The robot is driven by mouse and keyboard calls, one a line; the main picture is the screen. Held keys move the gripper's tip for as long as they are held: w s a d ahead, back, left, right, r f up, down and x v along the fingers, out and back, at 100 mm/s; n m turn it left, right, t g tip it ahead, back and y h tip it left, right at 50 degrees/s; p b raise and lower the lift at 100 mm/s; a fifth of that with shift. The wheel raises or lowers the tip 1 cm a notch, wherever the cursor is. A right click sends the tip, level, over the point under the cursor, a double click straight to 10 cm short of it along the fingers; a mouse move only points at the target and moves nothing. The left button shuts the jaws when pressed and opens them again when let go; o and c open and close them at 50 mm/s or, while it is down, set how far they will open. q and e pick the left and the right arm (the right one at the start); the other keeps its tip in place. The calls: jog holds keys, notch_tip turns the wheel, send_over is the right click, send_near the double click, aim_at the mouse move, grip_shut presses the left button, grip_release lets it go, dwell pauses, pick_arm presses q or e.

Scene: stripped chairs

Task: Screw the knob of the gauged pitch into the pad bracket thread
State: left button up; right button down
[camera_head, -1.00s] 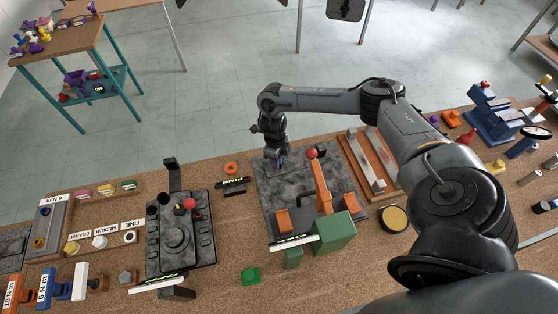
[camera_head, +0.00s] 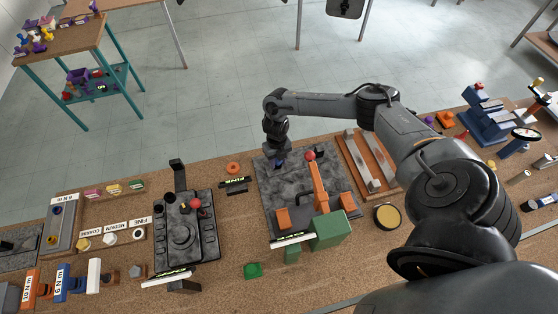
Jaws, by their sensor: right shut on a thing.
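My right gripper (camera_head: 279,160) points down over the back left part of a dark grey mottled plate (camera_head: 285,185). It is shut on a small dark blue piece (camera_head: 279,164), mostly hidden by the fingers; I cannot tell its shape or whether it touches the plate. The plate carries an orange lever with a red ball (camera_head: 310,155), orange blocks and a green block (camera_head: 330,230). I cannot make out which part is the pad bracket thread. My left gripper is not in view.
A dark device with a round dial (camera_head: 181,232) stands left of the plate. A wooden tray with metal rails (camera_head: 366,160) and a round yellow-topped tin (camera_head: 387,216) are to its right.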

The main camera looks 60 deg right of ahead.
jog(key=shift+r+m+p, duration=0.15)
jog(key=shift+m+p, duration=0.25)
jog(key=shift+p, duration=0.05)
jog(key=c, duration=1.1)
grip_release()
jog(key=o, duration=0.5)
